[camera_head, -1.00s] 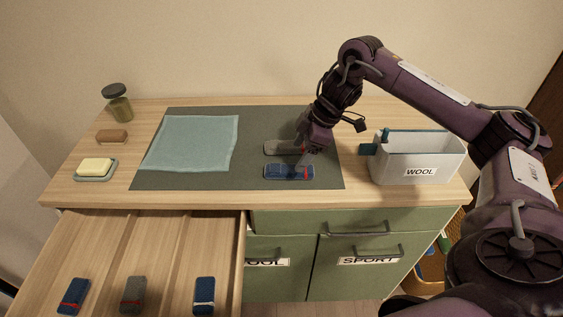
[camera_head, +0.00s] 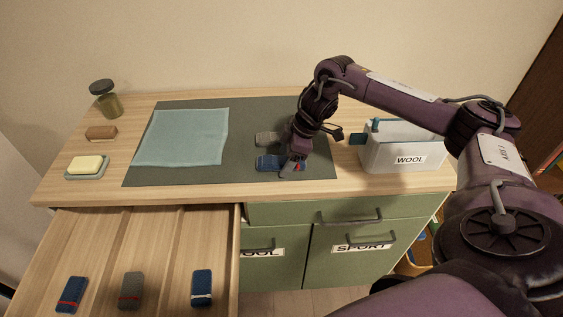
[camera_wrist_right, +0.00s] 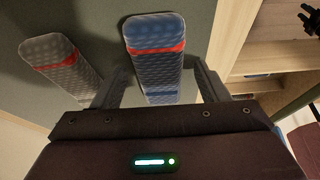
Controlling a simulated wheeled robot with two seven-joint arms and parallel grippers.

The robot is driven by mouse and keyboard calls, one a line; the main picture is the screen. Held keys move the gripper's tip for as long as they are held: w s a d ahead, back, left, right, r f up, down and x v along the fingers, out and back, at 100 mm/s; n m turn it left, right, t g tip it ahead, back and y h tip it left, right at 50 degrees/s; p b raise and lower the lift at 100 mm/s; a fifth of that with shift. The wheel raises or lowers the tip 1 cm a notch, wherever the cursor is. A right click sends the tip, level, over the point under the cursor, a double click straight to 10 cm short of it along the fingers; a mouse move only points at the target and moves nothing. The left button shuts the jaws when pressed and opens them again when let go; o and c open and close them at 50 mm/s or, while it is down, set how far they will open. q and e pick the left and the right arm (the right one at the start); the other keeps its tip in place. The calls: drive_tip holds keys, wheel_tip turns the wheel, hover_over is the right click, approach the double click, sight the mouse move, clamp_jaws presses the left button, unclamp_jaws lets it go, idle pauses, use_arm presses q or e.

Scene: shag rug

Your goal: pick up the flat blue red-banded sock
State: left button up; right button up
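The flat blue sock with a red band (camera_head: 267,164) lies near the front right of the dark mat (camera_head: 240,176). My right gripper (camera_head: 291,168) is low over its right end and hides part of it. In the right wrist view the blue sock (camera_wrist_right: 155,62) runs between the two fingers of my right gripper (camera_wrist_right: 158,86). The fingers are apart, with a gap on each side of the sock. A grey red-banded sock (camera_wrist_right: 62,62) lies beside it, outside the fingers; it also shows in the head view (camera_head: 267,139). My left gripper is not in view.
A light blue cloth (camera_head: 185,137) covers the mat's left. A white WOOL box (camera_head: 410,157) stands right of the mat. The open drawer (camera_head: 160,255) holds a blue red-banded sock (camera_head: 71,294), a grey one (camera_head: 131,290) and a blue white-banded one (camera_head: 202,287). Soap and a jar stand left.

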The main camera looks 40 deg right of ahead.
drive_tip(key=c, duration=0.9)
